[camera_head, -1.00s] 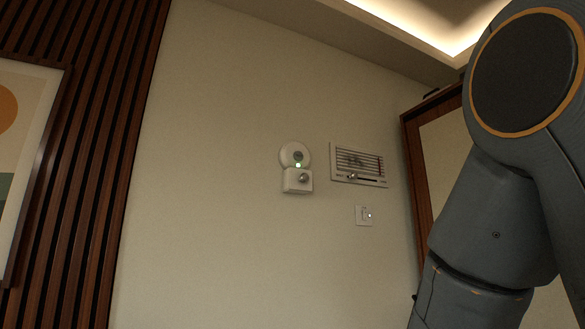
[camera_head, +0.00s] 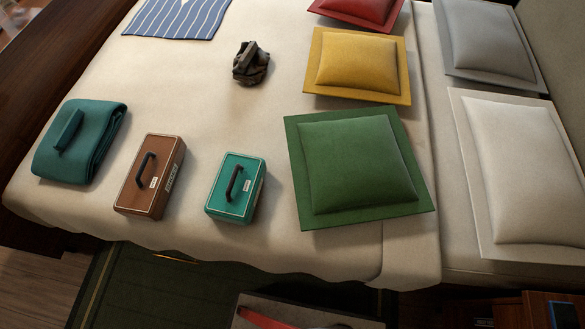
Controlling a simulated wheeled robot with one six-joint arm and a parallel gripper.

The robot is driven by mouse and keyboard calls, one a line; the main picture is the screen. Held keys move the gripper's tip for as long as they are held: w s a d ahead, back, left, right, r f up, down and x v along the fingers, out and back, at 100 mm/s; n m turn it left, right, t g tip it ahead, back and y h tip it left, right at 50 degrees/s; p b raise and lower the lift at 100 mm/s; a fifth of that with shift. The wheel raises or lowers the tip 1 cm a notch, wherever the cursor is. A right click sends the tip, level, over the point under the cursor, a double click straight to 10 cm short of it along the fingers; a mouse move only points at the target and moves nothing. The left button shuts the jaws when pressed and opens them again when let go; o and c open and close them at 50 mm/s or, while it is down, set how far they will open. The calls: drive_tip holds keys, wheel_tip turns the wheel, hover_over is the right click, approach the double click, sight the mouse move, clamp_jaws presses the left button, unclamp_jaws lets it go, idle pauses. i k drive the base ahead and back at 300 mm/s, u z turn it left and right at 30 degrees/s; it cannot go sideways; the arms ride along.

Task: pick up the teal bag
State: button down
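A teal bag (camera_head: 247,199), box-shaped with a dark handle on top and a small pale label, lies on the bed near its front edge. A brown bag (camera_head: 139,192) of similar shape lies just left of it, with a gap between them. A folded teal cloth-like item (camera_head: 100,142) with a raised teal piece on top lies farther left. My gripper is not in view.
A green cushion (camera_head: 355,165) lies close on the teal bag's right. Yellow (camera_head: 356,65) and red (camera_head: 368,5) cushions, a dark crumpled object (camera_head: 250,64) and striped cloth (camera_head: 180,14) lie behind. Bare bedspread (camera_head: 215,120) shows behind the teal bag.

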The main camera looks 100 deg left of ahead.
sight(233, 196)
drive_tip(key=u, duration=0.75)
drive_tip(key=k, duration=0.9)
drive_tip(key=u, duration=2.7)
drive_tip(key=i, duration=0.25)
drive_tip(key=u, duration=0.2)
